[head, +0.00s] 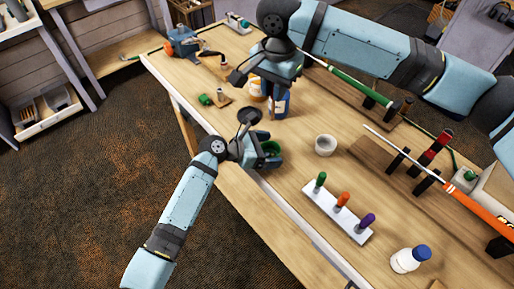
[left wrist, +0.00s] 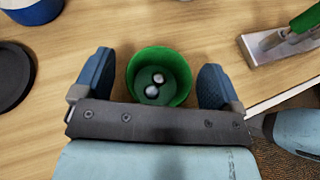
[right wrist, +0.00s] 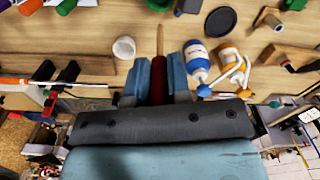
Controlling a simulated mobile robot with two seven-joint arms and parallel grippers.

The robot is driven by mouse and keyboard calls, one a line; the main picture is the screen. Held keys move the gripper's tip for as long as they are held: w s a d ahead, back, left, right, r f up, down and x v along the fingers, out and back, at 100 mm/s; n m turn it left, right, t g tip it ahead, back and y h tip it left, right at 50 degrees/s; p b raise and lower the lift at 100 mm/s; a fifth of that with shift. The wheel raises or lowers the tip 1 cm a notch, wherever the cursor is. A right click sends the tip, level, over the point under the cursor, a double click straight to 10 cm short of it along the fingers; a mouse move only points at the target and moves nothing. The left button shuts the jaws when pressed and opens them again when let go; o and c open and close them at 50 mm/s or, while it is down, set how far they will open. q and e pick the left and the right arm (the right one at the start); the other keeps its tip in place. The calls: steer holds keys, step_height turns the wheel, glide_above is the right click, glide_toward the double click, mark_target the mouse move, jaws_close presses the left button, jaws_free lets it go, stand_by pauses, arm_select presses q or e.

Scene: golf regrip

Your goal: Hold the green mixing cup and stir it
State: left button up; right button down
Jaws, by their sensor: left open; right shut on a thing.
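The green mixing cup (left wrist: 160,62) stands on the table, with two small shiny round things inside. It also shows in the head view (head: 270,147), partly hidden by my left gripper (head: 268,151). My left gripper's fingers (left wrist: 156,85) are open, one on each side of the cup, with a gap on both sides. My right gripper (right wrist: 160,78) is shut on a red-handled stirrer (right wrist: 158,72) with a pale wooden shaft. In the head view my right gripper is farther back, near the bottles, and the stirrer cannot be made out.
A blue bottle (right wrist: 196,58) and an orange bottle (right wrist: 229,55) stand close to my right gripper. Golf clubs lie on stands at the right.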

arm_select(q)
steer(key=shift+w+d+f, duration=0.1)
steer(key=shift+d, duration=0.1)
steer(key=c, duration=1)
